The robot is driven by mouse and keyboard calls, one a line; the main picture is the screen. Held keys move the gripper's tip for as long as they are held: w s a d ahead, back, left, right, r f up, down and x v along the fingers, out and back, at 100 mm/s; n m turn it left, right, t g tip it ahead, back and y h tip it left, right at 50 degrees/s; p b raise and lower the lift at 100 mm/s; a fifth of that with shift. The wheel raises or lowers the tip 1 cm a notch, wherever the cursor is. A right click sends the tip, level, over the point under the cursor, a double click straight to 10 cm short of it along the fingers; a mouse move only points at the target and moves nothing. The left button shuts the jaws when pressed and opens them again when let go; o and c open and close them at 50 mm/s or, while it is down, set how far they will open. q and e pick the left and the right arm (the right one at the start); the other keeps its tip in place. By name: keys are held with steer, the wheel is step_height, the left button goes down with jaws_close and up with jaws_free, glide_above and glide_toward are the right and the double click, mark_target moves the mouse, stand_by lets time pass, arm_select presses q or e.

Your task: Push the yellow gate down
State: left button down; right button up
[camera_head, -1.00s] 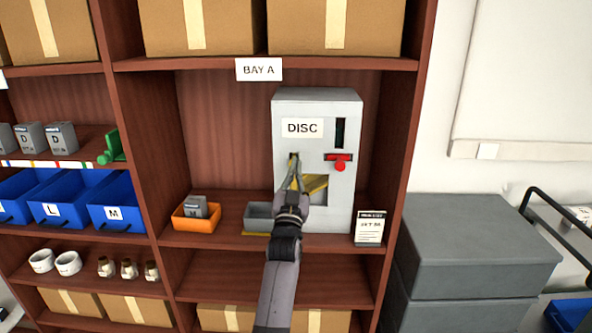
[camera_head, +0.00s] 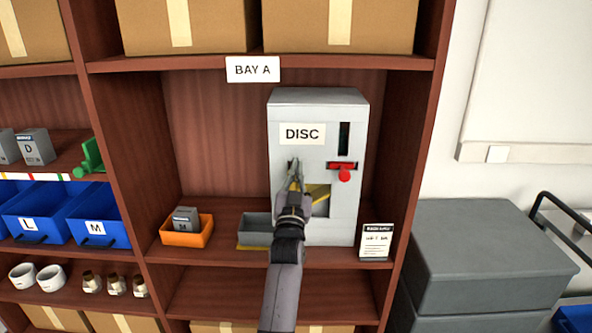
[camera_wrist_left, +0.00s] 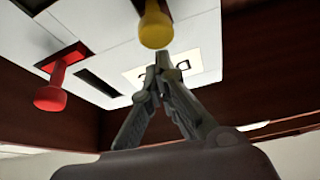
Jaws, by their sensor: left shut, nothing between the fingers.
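The grey DISC dispenser (camera_head: 345,213) stands on the Bay A shelf. In the left wrist view its yellow knob (camera_wrist_left: 155,26) sticks out from the front face. My left gripper (camera_head: 294,165) is in front of the dispenser's left side, shut and empty. In the wrist view the left gripper's joined tips (camera_wrist_left: 163,58) are close to the yellow knob, on the side toward the DISC label; contact cannot be told. My right gripper is not in view.
A red knob (camera_head: 344,175) sits right of my gripper on the dispenser. A grey tray (camera_head: 256,226) is at the dispenser's lower left. An orange bin (camera_head: 187,237) with a grey box stands farther left. A small card (camera_head: 376,242) stands at the right, near the shelf post.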

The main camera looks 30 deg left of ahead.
arm_select(q)
step_height(320, 180, down, 8)
steer(key=b, duration=0.5)
steer(key=shift+r, duration=0.2)
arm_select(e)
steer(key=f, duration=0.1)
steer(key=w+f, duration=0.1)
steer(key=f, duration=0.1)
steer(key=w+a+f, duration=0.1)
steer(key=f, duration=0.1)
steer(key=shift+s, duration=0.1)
arm_select(q)
steer(key=shift+r, duration=0.1)
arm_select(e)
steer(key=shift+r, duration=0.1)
